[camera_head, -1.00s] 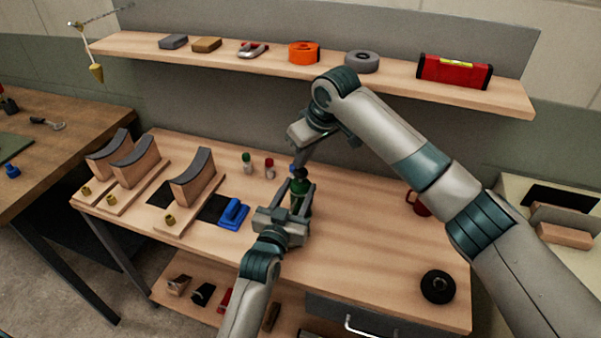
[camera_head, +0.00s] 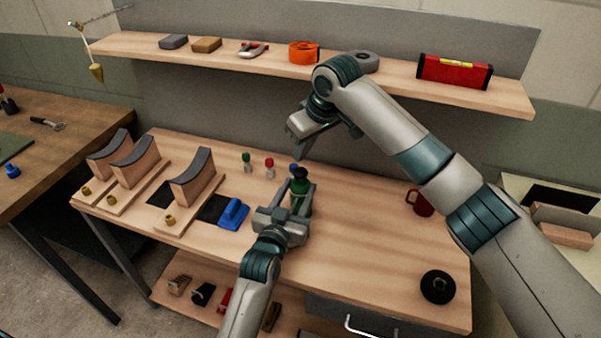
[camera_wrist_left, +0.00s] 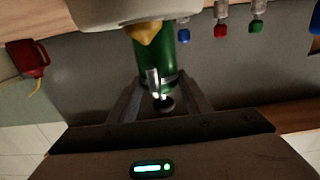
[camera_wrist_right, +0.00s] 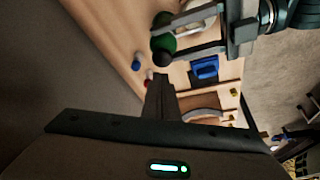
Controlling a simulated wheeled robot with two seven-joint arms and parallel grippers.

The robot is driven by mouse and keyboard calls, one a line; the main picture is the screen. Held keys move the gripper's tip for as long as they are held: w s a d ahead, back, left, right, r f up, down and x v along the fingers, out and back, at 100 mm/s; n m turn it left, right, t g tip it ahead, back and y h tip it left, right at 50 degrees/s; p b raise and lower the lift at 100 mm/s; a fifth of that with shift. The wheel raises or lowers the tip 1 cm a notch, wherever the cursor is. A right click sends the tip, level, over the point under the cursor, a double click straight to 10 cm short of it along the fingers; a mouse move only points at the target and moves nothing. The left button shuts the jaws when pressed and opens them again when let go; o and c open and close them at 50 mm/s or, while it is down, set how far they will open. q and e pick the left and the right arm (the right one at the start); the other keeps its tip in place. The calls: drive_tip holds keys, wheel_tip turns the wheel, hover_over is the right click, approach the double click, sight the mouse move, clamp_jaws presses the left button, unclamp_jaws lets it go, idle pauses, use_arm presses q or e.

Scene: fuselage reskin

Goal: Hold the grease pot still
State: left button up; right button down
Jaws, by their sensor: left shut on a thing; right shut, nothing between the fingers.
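The grease pot (camera_head: 300,186) is green with a dark rounded top and stands upright on the workbench. My left gripper (camera_head: 302,198) is shut around it, one finger on each side. The pot also shows in the left wrist view (camera_wrist_left: 155,62) and between the left fingers in the right wrist view (camera_wrist_right: 166,43). My right gripper (camera_head: 299,157) is shut and empty, above the pot and apart from it. Its closed fingers show in the right wrist view (camera_wrist_right: 161,98).
Small bottles with green (camera_head: 247,162) and red (camera_head: 269,168) caps stand behind the pot. A blue block tool (camera_head: 233,214) and curved-top wooden stands (camera_head: 193,182) are to the left. A red mug (camera_head: 419,203) and black round object (camera_head: 438,287) are right. The bench between is clear.

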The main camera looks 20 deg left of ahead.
drive_tip(key=shift+r, duration=1.5)
use_arm(q)
drive_tip(key=o, duration=1.5)
drive_tip(key=s, duration=1.2)
drive_tip(key=shift+a, duration=0.25)
